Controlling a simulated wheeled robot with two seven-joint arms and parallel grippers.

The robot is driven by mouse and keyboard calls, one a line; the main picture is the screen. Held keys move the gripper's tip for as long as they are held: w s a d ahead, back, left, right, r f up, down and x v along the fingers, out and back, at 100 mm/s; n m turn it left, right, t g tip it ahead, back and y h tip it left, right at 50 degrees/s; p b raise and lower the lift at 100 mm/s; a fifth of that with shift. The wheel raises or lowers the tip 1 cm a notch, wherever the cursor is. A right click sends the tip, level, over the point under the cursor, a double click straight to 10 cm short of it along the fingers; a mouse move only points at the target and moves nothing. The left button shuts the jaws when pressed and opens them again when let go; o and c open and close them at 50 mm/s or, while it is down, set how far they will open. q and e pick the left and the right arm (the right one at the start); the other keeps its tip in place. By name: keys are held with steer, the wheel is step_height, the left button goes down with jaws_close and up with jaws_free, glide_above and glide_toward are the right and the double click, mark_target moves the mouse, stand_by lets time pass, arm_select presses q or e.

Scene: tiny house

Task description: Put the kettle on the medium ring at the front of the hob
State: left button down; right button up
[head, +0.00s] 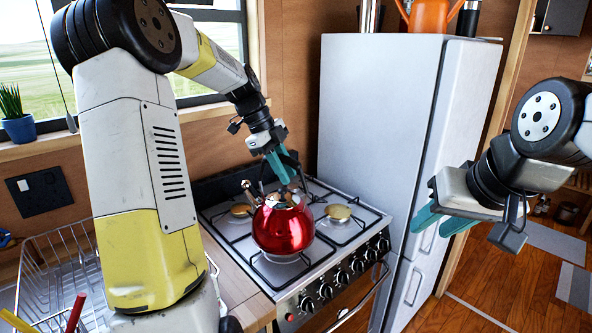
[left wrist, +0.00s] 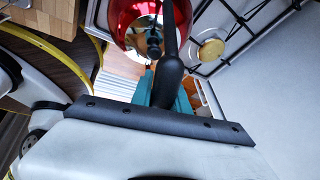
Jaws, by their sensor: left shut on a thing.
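The shiny red kettle (head: 283,228) is upright over the front-left part of the hob (head: 318,262). A pale burner shows just under its base; I cannot tell whether the kettle rests on the grate or hangs slightly above it. My left gripper (head: 284,172) is above the kettle, shut on its dark handle. In the left wrist view the kettle (left wrist: 182,22) is at the top and its handle (left wrist: 169,75) runs down between the teal fingers. A front-right burner (head: 338,212) and a back-left burner (head: 240,209) are bare. My right gripper (head: 444,219) is open and empty, right of the cooker.
A tall white fridge (head: 375,120) stands close beside the hob. A wire dish rack (head: 55,262) is at the left on the worktop. Control knobs (head: 342,278) line the cooker's front. An orange pot (head: 430,15) stands on the fridge.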

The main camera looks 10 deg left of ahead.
arm_select(q)
steer(key=shift+f, duration=0.15)
steer(key=c, duration=1.2)
jaws_free()
steer(key=shift+f, duration=0.15)
